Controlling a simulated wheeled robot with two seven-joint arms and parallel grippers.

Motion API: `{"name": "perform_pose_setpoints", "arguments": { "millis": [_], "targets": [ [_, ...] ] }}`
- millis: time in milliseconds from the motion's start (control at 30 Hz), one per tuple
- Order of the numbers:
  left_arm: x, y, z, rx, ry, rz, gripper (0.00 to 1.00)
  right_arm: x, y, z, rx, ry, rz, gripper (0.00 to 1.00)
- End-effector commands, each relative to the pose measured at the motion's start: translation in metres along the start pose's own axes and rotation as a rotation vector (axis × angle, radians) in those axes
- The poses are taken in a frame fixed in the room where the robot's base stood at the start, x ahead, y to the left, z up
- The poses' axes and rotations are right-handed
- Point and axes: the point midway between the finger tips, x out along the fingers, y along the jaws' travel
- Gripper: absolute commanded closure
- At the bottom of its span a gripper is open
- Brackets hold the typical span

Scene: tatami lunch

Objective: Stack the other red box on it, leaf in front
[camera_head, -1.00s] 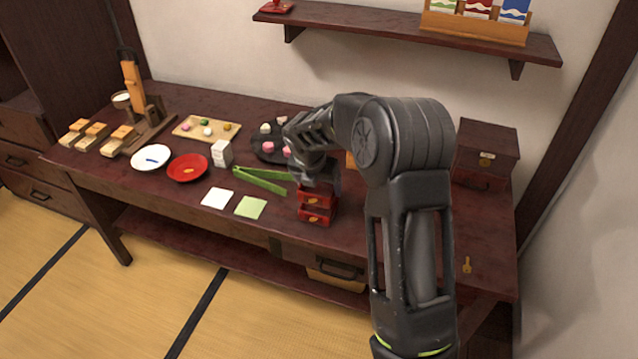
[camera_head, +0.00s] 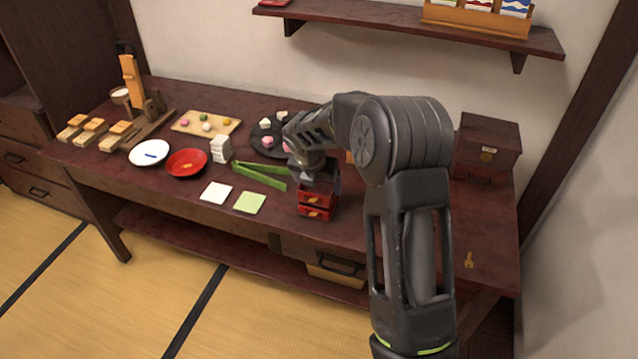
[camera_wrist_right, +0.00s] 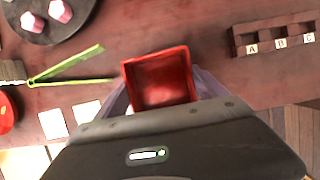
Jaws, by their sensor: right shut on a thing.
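Two red boxes with gold leaf marks are at the table's front middle. The upper red box (camera_head: 313,197) sits on or just over the lower red box (camera_head: 316,213), closely lined up with it; the leaf marks of both face the front. My right gripper (camera_head: 318,180) points down from above and is shut on the upper red box. In the right wrist view the upper box (camera_wrist_right: 160,80) shows open-topped and empty between the fingers, and it hides the lower box. My left gripper is not in view.
Green tongs (camera_head: 262,176), a white paper (camera_head: 216,194) and a green paper (camera_head: 249,203) lie left of the boxes. A black round plate (camera_head: 262,143) with sweets is behind. A dark wooden chest (camera_head: 487,145) stands at the right. The front right tabletop holds a small gold item (camera_head: 468,260).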

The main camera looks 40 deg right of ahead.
Motion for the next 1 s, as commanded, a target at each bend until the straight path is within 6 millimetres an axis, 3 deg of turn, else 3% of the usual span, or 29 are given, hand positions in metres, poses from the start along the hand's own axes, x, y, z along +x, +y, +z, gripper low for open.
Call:
{"name": "perform_pose_setpoints", "arguments": {
  "millis": [700, 733, 933, 1000],
  "targets": [
    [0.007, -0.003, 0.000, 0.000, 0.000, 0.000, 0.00, 0.013, 0.000, -0.005, -0.001, 0.000, 0.000, 0.61],
    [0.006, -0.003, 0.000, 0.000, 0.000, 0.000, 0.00, 0.012, 0.000, -0.005, 0.000, 0.000, 0.001, 0.17],
    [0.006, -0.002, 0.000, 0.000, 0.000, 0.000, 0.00, 0.012, 0.000, -0.005, 0.000, 0.000, 0.000, 0.01],
    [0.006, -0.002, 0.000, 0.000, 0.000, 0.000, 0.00, 0.012, 0.000, -0.005, 0.000, 0.000, 0.000, 0.00]
  ]
}}
